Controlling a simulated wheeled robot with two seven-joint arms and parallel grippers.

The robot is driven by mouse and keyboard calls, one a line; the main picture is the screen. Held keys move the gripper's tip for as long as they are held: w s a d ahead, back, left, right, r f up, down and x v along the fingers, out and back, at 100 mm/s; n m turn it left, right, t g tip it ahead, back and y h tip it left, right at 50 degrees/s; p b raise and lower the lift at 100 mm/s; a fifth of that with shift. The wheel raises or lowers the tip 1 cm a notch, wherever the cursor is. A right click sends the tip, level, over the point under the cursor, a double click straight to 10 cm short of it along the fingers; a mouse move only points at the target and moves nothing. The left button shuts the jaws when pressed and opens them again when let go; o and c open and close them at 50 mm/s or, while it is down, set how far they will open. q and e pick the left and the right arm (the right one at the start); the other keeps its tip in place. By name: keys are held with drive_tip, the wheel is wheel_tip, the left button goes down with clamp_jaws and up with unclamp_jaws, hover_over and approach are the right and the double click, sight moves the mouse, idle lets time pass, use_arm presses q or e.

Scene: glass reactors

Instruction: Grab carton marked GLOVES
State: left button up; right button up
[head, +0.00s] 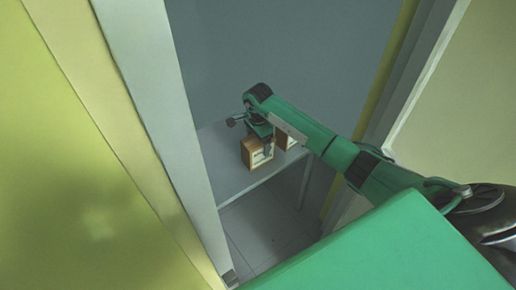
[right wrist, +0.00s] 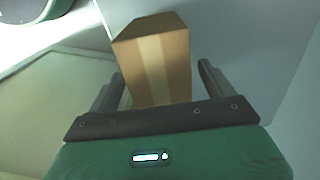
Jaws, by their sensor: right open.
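A brown carton (head: 250,151) stands on a grey table beyond the doorway in the head view. It also shows in the right wrist view (right wrist: 152,60), with a paler tape strip down its middle; I cannot read any marking on it there. My right gripper (head: 262,143) is at this carton, and in the right wrist view its fingers (right wrist: 163,84) are open, one on each side of the carton's lower part. The carton appears to lie between them, but I cannot tell if either finger touches it. My left gripper is not in view.
A second carton (head: 285,137) stands close to the right on the same table (head: 222,178), partly hidden by my right arm. Door frame edges (head: 165,120) rise on the left and a yellow-edged frame on the right. Tiled floor (head: 265,228) lies below the table.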

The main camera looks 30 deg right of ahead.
drive_tip(key=shift+f, duration=1.15)
drive_tip(key=c, duration=1.2)
drive_tip(key=shift+r, duration=0.1)
drive_tip(key=shift+c, duration=0.2)
